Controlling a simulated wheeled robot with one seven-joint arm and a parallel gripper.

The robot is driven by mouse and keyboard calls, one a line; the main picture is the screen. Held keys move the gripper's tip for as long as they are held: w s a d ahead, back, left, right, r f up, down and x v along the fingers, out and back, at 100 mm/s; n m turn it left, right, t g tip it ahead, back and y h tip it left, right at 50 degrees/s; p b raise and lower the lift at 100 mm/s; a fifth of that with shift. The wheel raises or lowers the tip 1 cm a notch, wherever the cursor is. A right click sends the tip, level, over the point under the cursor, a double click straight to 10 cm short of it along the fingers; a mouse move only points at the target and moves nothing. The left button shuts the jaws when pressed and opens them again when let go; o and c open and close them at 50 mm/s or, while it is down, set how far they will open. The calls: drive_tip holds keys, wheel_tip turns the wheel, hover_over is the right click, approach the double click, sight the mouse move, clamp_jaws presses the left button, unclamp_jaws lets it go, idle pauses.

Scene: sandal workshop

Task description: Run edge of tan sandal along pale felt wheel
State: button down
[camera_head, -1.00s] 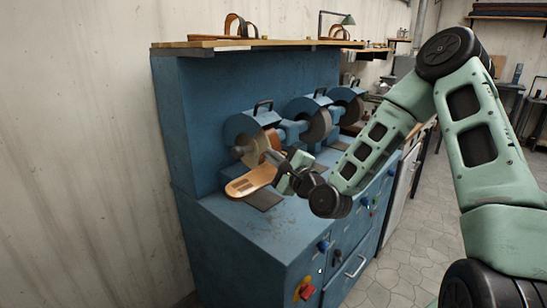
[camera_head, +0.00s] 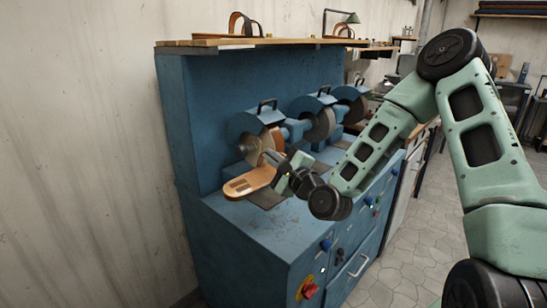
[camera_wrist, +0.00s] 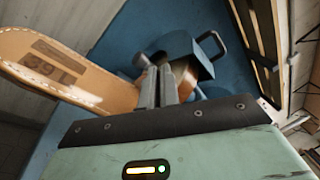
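The tan sandal (camera_head: 245,185) is held out over the blue machine's bench, sole pointing left, just below and in front of the nearest wheel. In the wrist view its sole (camera_wrist: 85,85) fills the left side and carries a dark "39 L" mark. My gripper (camera_head: 280,176) is shut on the sandal near its right end; its fingers also show in the wrist view (camera_wrist: 158,88). The nearest wheel (camera_head: 252,148), pale tan, sits under a blue guard. I cannot tell whether the sandal's edge touches it. The sandal's strap side is partly hidden by my gripper.
The blue machine (camera_head: 240,235) has a second wheel (camera_head: 320,125) and a third farther right, each with a guard. A wooden shelf (camera_head: 210,43) with sandals runs above. Knobs and a red switch (camera_head: 309,291) are on its front. Open floor lies right.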

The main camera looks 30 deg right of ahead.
drive_tip(key=shift+w+a+r, duration=0.2)
drive_tip(key=shift+w, duration=0.3)
idle(1.8)
drive_tip(key=shift+s+d+f, duration=0.1)
drive_tip(key=shift+s, duration=0.05)
idle(0.8)
drive_tip(key=shift+s+d+f, duration=0.1)
drive_tip(key=shift+s+d, duration=0.1)
drive_tip(key=shift+s, duration=0.4)
drive_tip(key=d+p+v, duration=0.1)
drive_tip(key=v, duration=0.5)
drive_tip(key=shift+w+f+p, duration=0.15)
drive_tip(key=shift+f+p, duration=0.15)
idle(0.4)
drive_tip(key=shift+n+y, duration=0.3)
drive_tip(key=shift+y, duration=0.1)
drive_tip(key=shift+a+p+x, duration=0.2)
drive_tip(key=shift+p+x, duration=0.05)
drive_tip(key=shift+x, duration=1.05)
drive_tip(key=shift+a+p+x, duration=0.15)
drive_tip(key=shift+p+x, duration=0.1)
drive_tip(key=shift+x, duration=1.05)
